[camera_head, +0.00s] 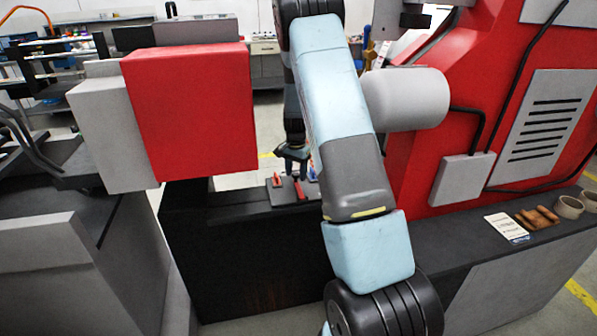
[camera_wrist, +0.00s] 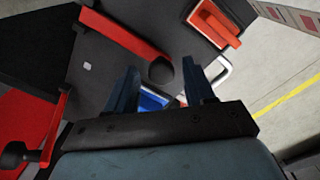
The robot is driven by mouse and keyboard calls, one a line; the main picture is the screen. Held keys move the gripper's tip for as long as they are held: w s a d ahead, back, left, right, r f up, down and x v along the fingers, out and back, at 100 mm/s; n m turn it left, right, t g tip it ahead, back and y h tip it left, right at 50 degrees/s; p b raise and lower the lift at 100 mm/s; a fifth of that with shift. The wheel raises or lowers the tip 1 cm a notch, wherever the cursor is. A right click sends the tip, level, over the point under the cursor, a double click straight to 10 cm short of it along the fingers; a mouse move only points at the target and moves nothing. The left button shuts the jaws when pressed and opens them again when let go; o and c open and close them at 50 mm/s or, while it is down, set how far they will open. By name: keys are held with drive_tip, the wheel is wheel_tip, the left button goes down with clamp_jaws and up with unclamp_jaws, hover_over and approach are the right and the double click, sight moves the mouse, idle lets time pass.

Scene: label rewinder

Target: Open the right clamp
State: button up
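In the wrist view, a red clamp lever (camera_wrist: 130,32) ends in a black knob (camera_wrist: 161,70). A second red lever (camera_wrist: 50,135) with a black knob is at the lower left. I cannot tell which is the right clamp. My gripper (camera_wrist: 160,74) is open, its two dark blue fingers apart; the middle knob shows just past the gap between the fingertips. I cannot tell if they touch it. In the head view, my gripper (camera_head: 293,152) is above small red clamp parts (camera_head: 299,188) on a dark plate, and my arm hides part of that area.
In the wrist view, a red block (camera_wrist: 216,24), a pale metal loop (camera_wrist: 219,76) and a blue piece (camera_wrist: 152,101) are close to the fingers. In the head view, a large red box (camera_head: 190,110) stands left, and a red machine (camera_head: 430,150) with a grey cylinder (camera_head: 408,98) stands right.

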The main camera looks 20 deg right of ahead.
clamp_jaws()
idle(0.3)
